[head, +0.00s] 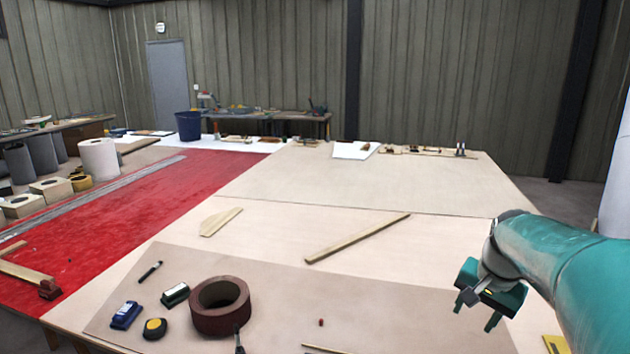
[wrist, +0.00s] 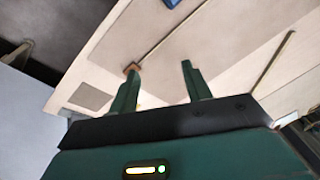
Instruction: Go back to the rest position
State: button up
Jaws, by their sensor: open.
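My gripper (head: 476,312) hangs over the right front part of the table, at the end of my teal arm. In the wrist view its two green fingers (wrist: 160,67) stand apart with nothing between them. A small brownish-red piece shows by the left fingertip; I cannot tell whether it touches. A thin stick (wrist: 172,33) runs up from there across the tabletop.
A brown tape roll (head: 220,306), yellow tape measure (head: 155,328), blue block (head: 125,315), dark marker (head: 150,271) and green-white block (head: 175,294) lie front left. A wooden strip (head: 357,239) lies mid-table. A red surface (head: 130,220) spreads left. The table's right middle is clear.

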jog(key=s+a+n+t, duration=0.3)
jog(key=s+a+n, duration=0.5)
jog(key=s+a, duration=0.8)
jog(key=shift+s+a+r+n, duration=0.2)
jog(key=shift+s+r+n, duration=0.15)
jog(key=shift+s, duration=0.75)
